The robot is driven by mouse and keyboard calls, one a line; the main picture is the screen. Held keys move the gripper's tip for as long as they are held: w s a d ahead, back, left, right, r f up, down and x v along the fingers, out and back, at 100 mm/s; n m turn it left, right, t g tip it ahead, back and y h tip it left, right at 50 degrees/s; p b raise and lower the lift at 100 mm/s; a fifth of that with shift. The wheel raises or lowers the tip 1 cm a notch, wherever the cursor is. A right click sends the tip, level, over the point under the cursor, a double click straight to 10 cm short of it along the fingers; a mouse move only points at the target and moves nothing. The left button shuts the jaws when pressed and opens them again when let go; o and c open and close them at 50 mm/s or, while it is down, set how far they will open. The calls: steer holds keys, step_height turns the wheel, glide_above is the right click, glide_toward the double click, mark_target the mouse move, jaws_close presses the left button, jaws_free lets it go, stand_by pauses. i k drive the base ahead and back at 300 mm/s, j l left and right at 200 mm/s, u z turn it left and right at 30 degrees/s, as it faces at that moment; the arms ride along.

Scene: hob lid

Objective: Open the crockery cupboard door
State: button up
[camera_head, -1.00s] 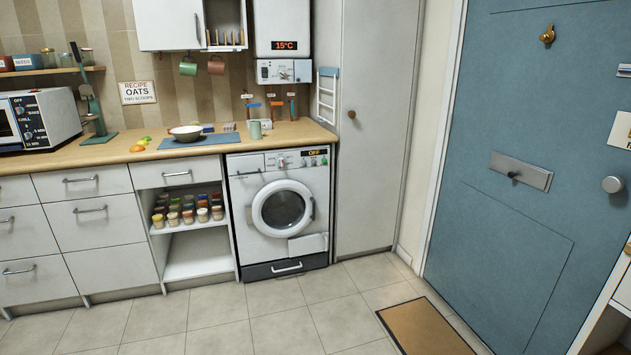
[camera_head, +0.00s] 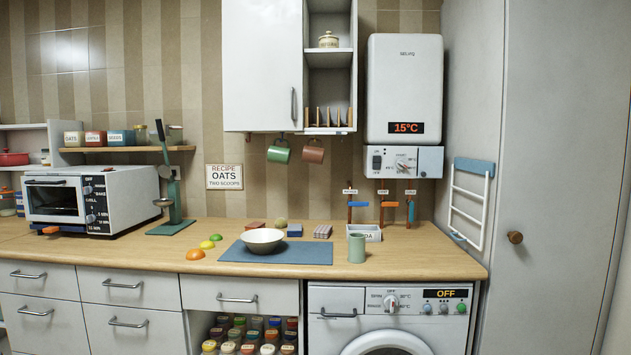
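A white wall cupboard door (camera_head: 262,65) hangs above the worktop in the head view, with an upright bar handle (camera_head: 293,105) near its lower right edge. It looks shut. No label on it names it as the crockery cupboard. Open shelves (camera_head: 329,52) adjoin it on the right, holding a lidded jar (camera_head: 328,40) and a rack (camera_head: 325,117). My gripper is not in view.
Two mugs, green (camera_head: 278,153) and brown (camera_head: 314,151), hang below the cupboard. The worktop (camera_head: 130,252) below carries a bowl (camera_head: 262,239), a green cup (camera_head: 356,247) and a toaster oven (camera_head: 90,200). A boiler (camera_head: 405,85) hangs to the right.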

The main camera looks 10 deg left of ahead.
mark_target(262, 61)
steer(key=i+j+u, duration=0.1)
steer(key=i+j, duration=0.15)
steer(key=i, duration=0.15)
steer(key=i+j+u, duration=0.15)
steer(key=i, duration=0.25)
steer(key=i+j+u, duration=0.1)
steer(key=i+j, duration=0.15)
steer(key=i, duration=0.15)
steer(key=i+j+u, duration=0.1)
steer(key=i, duration=0.35)
